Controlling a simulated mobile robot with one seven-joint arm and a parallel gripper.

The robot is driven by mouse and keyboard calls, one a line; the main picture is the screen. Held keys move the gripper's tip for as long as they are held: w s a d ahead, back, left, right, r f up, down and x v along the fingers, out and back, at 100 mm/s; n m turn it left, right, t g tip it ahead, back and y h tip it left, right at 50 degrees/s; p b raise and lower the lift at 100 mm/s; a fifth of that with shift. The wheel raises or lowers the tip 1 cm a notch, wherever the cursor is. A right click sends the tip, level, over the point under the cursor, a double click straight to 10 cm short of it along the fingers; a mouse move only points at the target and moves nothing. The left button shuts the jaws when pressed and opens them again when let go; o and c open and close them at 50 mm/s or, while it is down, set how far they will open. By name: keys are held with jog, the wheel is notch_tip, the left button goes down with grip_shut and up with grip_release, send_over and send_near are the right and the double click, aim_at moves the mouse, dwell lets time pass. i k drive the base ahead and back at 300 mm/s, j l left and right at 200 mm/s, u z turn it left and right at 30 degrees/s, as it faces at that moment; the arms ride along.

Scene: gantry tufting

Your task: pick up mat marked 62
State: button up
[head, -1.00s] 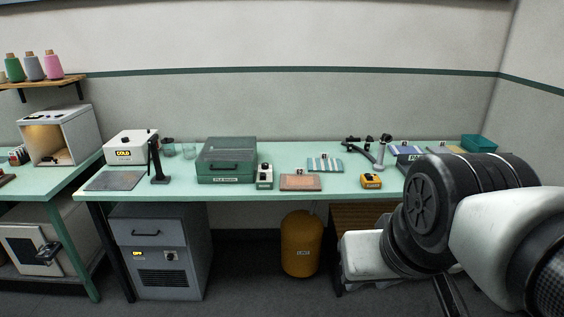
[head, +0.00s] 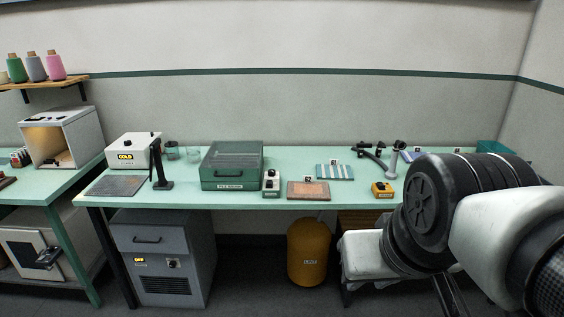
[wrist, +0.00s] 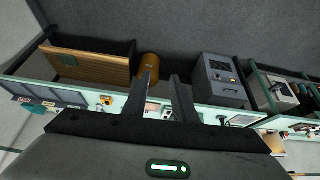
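Two mats lie flat on the green bench in the head view. One is an orange-brown mat with a pale border (head: 308,191) near the front edge. The other is a blue-and-white striped mat (head: 335,173) just behind and right of it. Each has a small number tag, too small to read surely, so I cannot tell which is marked 62. More striped material lies farther right, partly behind my arm. My gripper (wrist: 163,76) is open and empty in the wrist view, its fingers apart, away from the mats. The head view does not clearly show its fingertips.
A green case (head: 232,166), a small grey-green box (head: 271,183) and a yellow device (head: 382,189) stand around the mats. A dark jointed stand (head: 376,158) is behind. A yellow bin (head: 307,252) and grey cabinet (head: 161,258) are below the bench (head: 225,201).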

aim_at(308, 189)
jog(key=i+u, duration=0.1)
jog(key=i, duration=0.35)
jog(key=i+l+u, duration=0.1)
jog(key=i, duration=0.4)
jog(key=i+l+u, duration=0.1)
jog(key=i, duration=0.35)
jog(key=i+l+u, duration=0.1)
jog(key=i, duration=0.35)
jog(key=i+l, duration=0.3)
jog(key=i, duration=0.2)
jog(key=u, duration=0.05)
